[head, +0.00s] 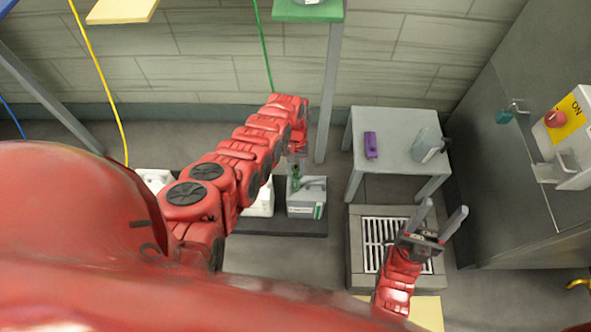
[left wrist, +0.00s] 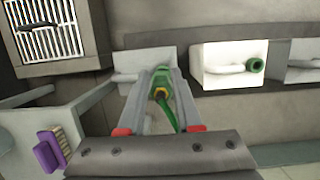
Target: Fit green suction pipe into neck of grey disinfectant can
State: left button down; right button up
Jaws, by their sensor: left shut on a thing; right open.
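The grey disinfectant can (head: 306,210) stands at the right end of the dark low platform, with a green-and-white label on its front. It also shows behind my fingers in the left wrist view (left wrist: 134,60). My left gripper (head: 297,158) is above the can's left part and shut on the green suction pipe (head: 296,183). In the left wrist view the pipe (left wrist: 161,76) lies between the two fingers, with a yellow band and a green hose. The can's neck is hidden, and I cannot tell whether the pipe's end is inside it. My right gripper (head: 443,211) is open and empty above the floor grate.
A white can (left wrist: 225,68) with a green neck ring stands beside the grey one. A grey table (head: 390,158) at the back right bears a purple brush (head: 371,144) and a grey jug (head: 428,145). The grate (head: 380,240) lies in front.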

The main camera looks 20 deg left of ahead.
pick_arm(q)
jog(key=shift+f+b, duration=3.05)
jog(key=shift+f, duration=0.2)
jog(key=c, duration=0.5)
grip_release()
jog(key=shift+r, duration=0.1)
jog(key=p+v, duration=0.3)
jog(key=v, duration=0.4)
jog(key=shift+w+r, duration=0.1)
jog(key=shift+r, duration=0.2)
jog(key=p+v, duration=0.1)
jog(key=v, duration=0.8)
jog(key=shift+r, duration=0.35)
jog(key=shift+w+f, duration=0.1)
